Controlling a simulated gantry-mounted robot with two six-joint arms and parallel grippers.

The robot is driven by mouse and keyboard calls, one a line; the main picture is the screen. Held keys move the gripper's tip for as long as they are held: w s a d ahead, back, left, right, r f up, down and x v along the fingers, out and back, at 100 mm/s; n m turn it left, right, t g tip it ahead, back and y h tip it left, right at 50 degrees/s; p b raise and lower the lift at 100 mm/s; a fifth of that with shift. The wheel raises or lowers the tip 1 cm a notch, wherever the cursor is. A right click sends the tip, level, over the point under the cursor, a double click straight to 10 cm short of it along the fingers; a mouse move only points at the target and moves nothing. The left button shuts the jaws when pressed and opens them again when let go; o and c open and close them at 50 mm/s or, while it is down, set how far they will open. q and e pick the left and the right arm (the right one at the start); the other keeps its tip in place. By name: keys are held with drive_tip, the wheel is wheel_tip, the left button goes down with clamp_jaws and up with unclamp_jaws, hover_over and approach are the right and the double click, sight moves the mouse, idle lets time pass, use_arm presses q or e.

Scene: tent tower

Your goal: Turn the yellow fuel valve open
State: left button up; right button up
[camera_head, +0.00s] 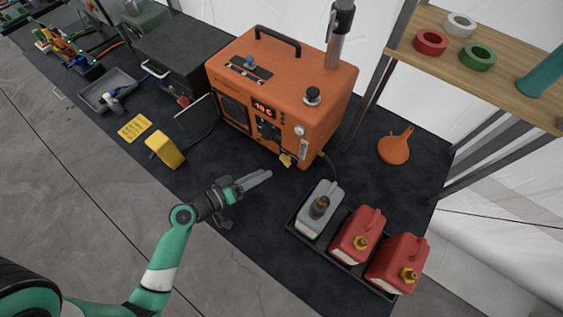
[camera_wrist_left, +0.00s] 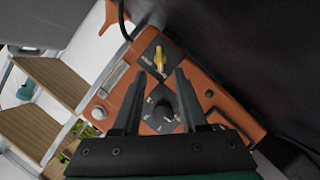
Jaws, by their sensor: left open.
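The yellow fuel valve (camera_head: 286,160) sits low on the front right corner of the orange heater box (camera_head: 290,75). In the left wrist view the valve (camera_wrist_left: 159,58) is a small yellow handle on a dark plate, just beyond the fingertips. My left gripper (camera_head: 264,178) is in front of the box, slightly left of and below the valve in the head view. Its fingers (camera_wrist_left: 160,75) are apart with nothing between them, and they do not appear to touch the valve. A black knob (camera_wrist_left: 165,110) on the panel shows between the fingers. My right gripper is not in view.
A tray (camera_head: 303,238) with a grey can (camera_head: 320,205) and two red cans (camera_head: 357,235) stands right of my left gripper. An orange funnel (camera_head: 395,147) lies behind. A yellow box (camera_head: 165,149) stands left. A dark cable runs beside the valve.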

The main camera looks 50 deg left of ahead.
sight(286, 160)
use_arm(q)
drive_tip(key=x, duration=0.8)
clamp_jaws()
